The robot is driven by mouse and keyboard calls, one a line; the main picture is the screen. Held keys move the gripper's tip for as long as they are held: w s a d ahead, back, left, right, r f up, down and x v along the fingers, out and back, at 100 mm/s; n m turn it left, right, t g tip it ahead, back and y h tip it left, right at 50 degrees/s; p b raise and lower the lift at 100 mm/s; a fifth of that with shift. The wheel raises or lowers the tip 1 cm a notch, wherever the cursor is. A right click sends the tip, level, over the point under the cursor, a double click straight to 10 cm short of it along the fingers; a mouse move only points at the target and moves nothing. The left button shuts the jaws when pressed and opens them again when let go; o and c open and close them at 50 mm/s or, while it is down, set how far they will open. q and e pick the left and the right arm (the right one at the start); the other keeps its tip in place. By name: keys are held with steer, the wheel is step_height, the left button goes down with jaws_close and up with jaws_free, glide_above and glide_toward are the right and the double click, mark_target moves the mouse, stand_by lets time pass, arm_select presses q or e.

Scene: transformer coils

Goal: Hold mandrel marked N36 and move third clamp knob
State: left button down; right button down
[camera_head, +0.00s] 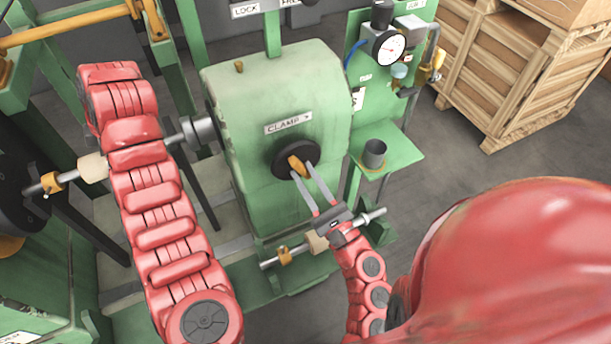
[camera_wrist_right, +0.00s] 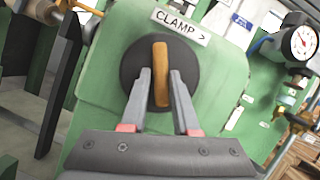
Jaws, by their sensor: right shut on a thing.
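An orange clamp knob (camera_head: 297,163) sits on a round black disc on the green housing, below a label reading "CLAMP >". My right gripper (camera_head: 306,177) has its two grey fingers on either side of the knob and is shut on it. In the right wrist view the knob (camera_wrist_right: 161,72) stands nearly upright between the fingers. A metal shaft with a cream sleeve (camera_head: 93,167) runs from the dark disc at left behind my left arm to the housing. No N36 mark is readable. My left arm crosses this shaft; its gripper does not show.
A second shaft with a cream sleeve (camera_head: 317,243) lies low, near my right wrist. A grey cup (camera_head: 375,153) stands on a green shelf, below a pressure gauge (camera_head: 389,46). A wooden crate (camera_head: 500,75) stands at the back right.

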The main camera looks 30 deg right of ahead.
mark_target(304, 175)
steer(key=shift+a+f, duration=0.4)
steer(key=shift+a, duration=0.05)
steer(key=c, duration=0.8)
jaws_free()
steer(key=shift+r, duration=0.1)
steer(key=shift+o, duration=0.2)
steer(key=shift+d, duration=0.15)
steer(key=shift+d+r, duration=0.1)
steer(key=shift+d+v, duration=0.2)
steer(key=shift+v, duration=2.05)
steer(key=a+v, duration=0.1)
steer(key=v, duration=0.6)
steer(key=shift+s+d, duration=0.25)
